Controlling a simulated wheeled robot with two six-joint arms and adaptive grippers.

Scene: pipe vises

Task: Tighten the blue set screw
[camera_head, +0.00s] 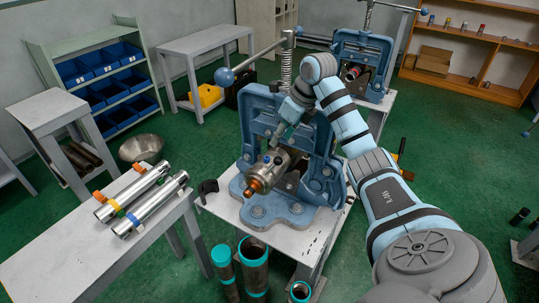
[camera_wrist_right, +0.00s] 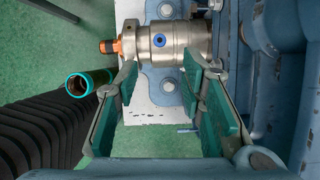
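The blue set screw (camera_wrist_right: 159,40) shows in the right wrist view as a small blue ring with a dark centre. It sits in the side of a metallic cylindrical fitting (camera_wrist_right: 178,45) with an orange end (camera_wrist_right: 108,46). In the head view the fitting (camera_head: 268,169) is held in the blue pipe vise (camera_head: 325,172). My right gripper (camera_wrist_right: 160,68) is open, its two green-padded fingers on either side of the screw's line. Nothing is between the fingers, and I cannot tell if they touch the fitting. My left gripper is out of view.
The vise stands on a small white table (camera_head: 223,205). Several teal-ended pipes (camera_head: 254,250) stand in front of it. Two silver tubes (camera_head: 150,203) lie on the left table (camera_head: 75,250). A second blue vise (camera_head: 361,60) stands behind.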

